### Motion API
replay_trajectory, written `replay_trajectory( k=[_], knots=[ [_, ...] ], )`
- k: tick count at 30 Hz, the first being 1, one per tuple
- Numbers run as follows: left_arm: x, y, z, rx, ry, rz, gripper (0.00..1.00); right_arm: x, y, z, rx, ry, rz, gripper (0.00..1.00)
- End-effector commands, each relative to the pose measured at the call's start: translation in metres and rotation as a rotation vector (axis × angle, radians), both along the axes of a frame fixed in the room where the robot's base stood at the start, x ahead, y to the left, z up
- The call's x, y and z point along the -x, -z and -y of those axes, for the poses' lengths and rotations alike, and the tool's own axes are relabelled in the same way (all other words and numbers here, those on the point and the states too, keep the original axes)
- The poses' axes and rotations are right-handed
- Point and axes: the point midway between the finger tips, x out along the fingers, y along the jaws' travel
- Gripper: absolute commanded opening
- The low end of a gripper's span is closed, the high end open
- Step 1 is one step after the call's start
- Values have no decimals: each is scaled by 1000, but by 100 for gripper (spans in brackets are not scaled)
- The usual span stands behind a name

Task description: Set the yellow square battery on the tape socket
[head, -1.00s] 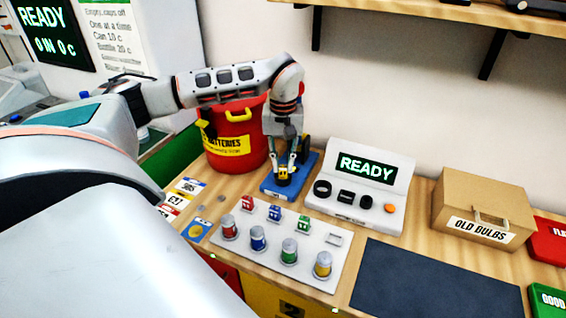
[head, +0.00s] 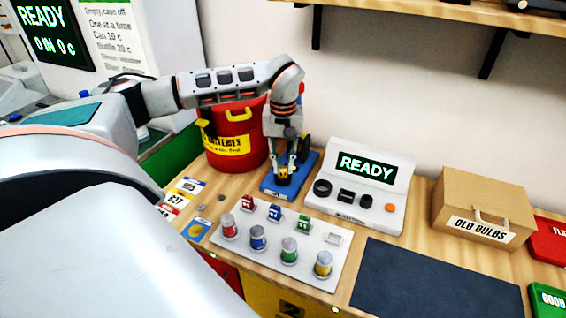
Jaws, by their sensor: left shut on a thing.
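My left gripper (head: 284,167) points down and is shut on the yellow square battery (head: 283,174), a small yellow and dark block. It holds the battery over the front part of a blue device (head: 273,190), which has a dark round part at its back. The device looks like the tape station, but its socket is hidden by the gripper and battery. I cannot tell whether the battery touches it. My right gripper is not in view.
A white tray (head: 229,262) holds red, blue and green square batteries and several round cells; one square place is empty. A red bin (head: 232,166) stands behind left. The READY tester (head: 370,218) stands right, beside a cardboard box (head: 477,192). A dark mat (head: 435,283) lies clear.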

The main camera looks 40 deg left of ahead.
Motion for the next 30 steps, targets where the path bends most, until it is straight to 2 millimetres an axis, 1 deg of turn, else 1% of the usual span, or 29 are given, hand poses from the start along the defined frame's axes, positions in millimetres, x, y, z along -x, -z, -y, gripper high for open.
replay_trajectory(
  k=[11,12,22,30],
  knots=[
    [0,7,0,0,1,0,0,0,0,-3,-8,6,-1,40],
    [0,7,0,0,1,0,25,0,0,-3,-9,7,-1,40],
    [0,6,0,0,0,0,25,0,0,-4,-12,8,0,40],
    [-1,-12,0,-1,0,2,25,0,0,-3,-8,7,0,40]
  ],
)
